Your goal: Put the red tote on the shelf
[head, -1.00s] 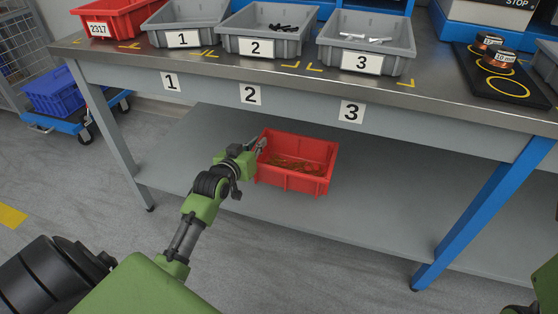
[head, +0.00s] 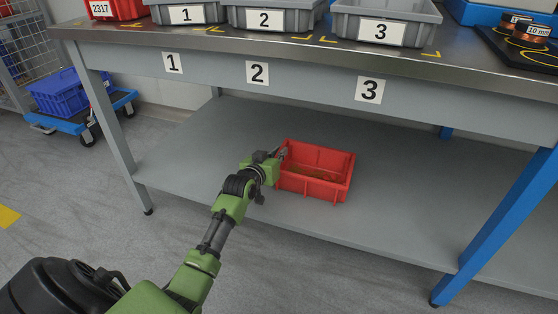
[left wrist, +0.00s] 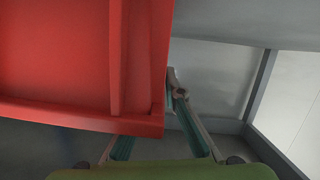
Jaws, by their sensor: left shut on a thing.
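The red tote (head: 316,190) is an open box with some brownish contents, partly hidden by its walls. It is over the left-middle part of the bench's grey lower shelf (head: 400,205). I cannot tell whether its bottom touches the shelf. My left gripper (head: 281,153) is shut on the tote's left wall, near the rim. In the left wrist view the tote (left wrist: 60,60) fills the upper left, and one finger of my left gripper (left wrist: 150,125) shows right of its edge. The other finger is partly hidden by the tote. My right gripper is out of view.
Another red tote (head: 128,12), labelled 2317, and grey bins 1 (head: 187,15), 2 (head: 265,19) and 3 (head: 381,29) stand on the bench top. A blue leg (head: 500,220) bounds the right. A blue crate (head: 68,95) sits on a cart at left. The lower shelf is clear around the tote.

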